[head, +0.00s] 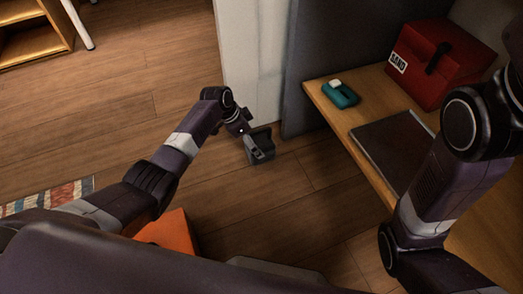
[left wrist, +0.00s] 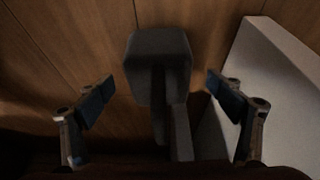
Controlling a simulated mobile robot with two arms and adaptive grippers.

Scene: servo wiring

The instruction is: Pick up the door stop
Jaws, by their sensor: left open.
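The door stop is a dark grey block (head: 264,146) on the wooden floor beside the foot of the white panel. In the left wrist view, its blocky body (left wrist: 160,50) and a narrower part running toward the camera lie between my fingers. My left gripper (head: 253,146) is at the block and partly covers it in the head view. In the left wrist view, the left gripper (left wrist: 160,86) is open, with a finger on each side and gaps between the fingers and the block. My right arm shows at the right, but its gripper is out of view.
The white panel (head: 250,60) stands close behind the block; a pale slab (left wrist: 270,95) is close to the right finger. A wooden desk (head: 350,118) at right holds a red box (head: 440,65), a teal item (head: 341,95) and a dark folder (head: 392,150).

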